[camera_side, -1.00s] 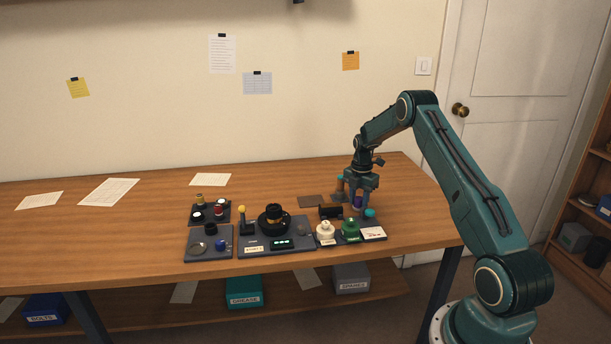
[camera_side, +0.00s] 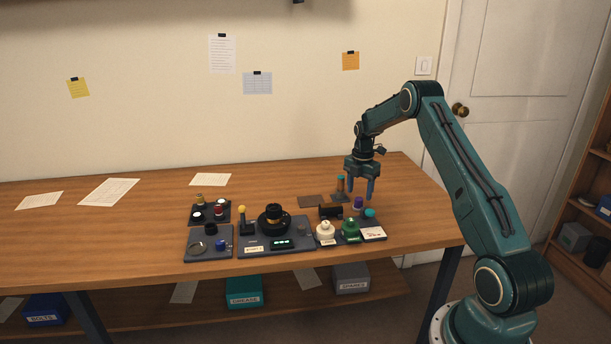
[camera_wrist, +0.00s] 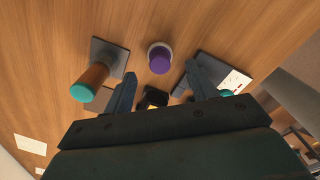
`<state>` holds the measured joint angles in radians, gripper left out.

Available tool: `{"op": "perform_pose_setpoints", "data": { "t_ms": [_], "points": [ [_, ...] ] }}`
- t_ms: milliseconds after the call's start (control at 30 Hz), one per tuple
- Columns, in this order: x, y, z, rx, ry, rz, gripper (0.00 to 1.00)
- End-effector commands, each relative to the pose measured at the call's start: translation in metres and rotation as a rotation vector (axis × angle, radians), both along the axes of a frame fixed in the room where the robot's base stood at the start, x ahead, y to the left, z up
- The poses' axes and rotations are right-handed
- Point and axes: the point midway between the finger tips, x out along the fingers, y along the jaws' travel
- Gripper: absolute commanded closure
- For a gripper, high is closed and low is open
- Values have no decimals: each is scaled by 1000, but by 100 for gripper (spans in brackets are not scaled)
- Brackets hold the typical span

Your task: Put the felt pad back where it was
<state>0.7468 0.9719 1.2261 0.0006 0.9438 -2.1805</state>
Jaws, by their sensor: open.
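I cannot tell for sure which item is the felt pad; a thin flat brown square (camera_side: 311,201) lies on the bench left of my gripper. My gripper (camera_side: 359,195) is open and empty, pointing down above a small purple-topped piece (camera_side: 358,202). In the wrist view the purple-topped piece (camera_wrist: 159,60) stands upright on bare wood, with a pale rim under its top. It shows between the two fingers, apart from them.
A brown post with a teal top (camera_side: 340,184) stands just left of my gripper on a dark square base. A teal knob (camera_side: 370,212), a black block (camera_side: 330,212) and a green part (camera_side: 350,228) sit close in front. The bench's left half is mostly clear.

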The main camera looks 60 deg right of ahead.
Motion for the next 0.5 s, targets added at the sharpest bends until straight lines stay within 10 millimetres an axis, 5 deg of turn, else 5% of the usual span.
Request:
{"op": "perform_pose_setpoints", "data": {
  "t_ms": [500],
  "points": [
    [0,0,73,0,-1,0,43]
  ]
}}
